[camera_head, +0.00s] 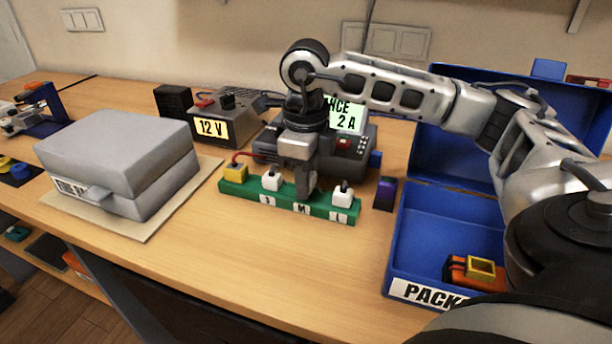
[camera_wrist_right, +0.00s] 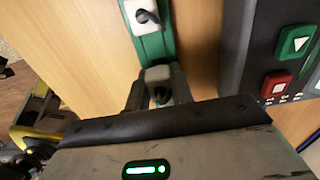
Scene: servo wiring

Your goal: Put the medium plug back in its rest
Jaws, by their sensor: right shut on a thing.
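The green rest (camera_head: 284,204) stands on the table with labels S, M and L along its front. White plugs sit at the S place (camera_head: 272,181) and the L place (camera_head: 342,194). My right gripper (camera_head: 305,194) points down at the M place, between them. In the right wrist view its fingers (camera_wrist_right: 158,90) are shut on the medium plug (camera_wrist_right: 158,74), which is mostly hidden, above or in the green rest (camera_wrist_right: 157,48). I cannot tell whether the plug is fully seated. One white plug (camera_wrist_right: 146,16) shows beyond it. My left gripper is not in view.
A yellow plug (camera_head: 235,173) sits at the rest's left end. A dark supply unit (camera_head: 355,150) stands close behind the rest. A grey case (camera_head: 118,150) is to the left, an open blue box (camera_head: 445,215) to the right. The table in front is clear.

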